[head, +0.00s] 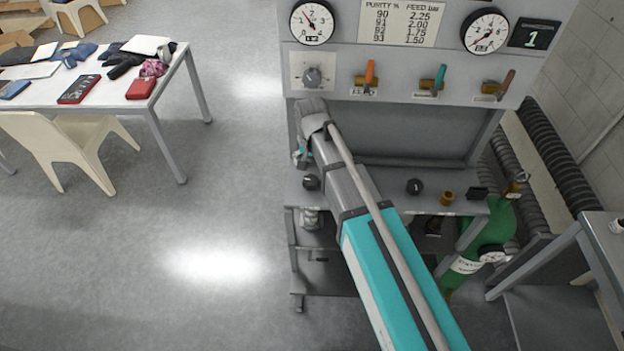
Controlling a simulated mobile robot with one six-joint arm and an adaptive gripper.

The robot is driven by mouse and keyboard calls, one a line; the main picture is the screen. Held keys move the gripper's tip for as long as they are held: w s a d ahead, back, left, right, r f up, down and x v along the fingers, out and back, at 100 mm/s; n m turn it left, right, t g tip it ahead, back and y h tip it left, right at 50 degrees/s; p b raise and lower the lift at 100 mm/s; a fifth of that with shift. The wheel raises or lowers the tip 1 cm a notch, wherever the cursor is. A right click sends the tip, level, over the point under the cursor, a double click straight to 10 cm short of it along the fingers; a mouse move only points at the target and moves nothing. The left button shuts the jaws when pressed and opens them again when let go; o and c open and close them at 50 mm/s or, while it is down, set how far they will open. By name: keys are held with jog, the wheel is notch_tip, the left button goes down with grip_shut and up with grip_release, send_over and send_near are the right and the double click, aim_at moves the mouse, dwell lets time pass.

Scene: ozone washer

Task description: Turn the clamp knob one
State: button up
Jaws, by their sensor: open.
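Two dark round knobs stand on the grey bench ledge: a left knob (311,182) and a right knob (414,186). No readable label shows which is clamp knob one. My arm reaches in from the lower right across the ledge, between the two knobs. My gripper (301,156) is at its far end, just above and left of the left knob and apart from it in the picture. It is mostly hidden behind my wrist, and its fingertips are hard to make out. It is open, and I see nothing held in it.
The upright panel carries a grey dial (312,77), an orange-handled valve (369,74), a teal-handled valve (437,79) and a brown-handled valve (502,86). A green cylinder (487,232) stands right of the ledge. A white table (110,84) is at upper left.

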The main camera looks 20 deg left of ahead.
aim_at(311, 180)
jog(key=shift+f, duration=0.2)
jog(key=shift+f+b, duration=3.55)
jog(key=shift+b, duration=0.2)
jog(key=c, duration=1.1)
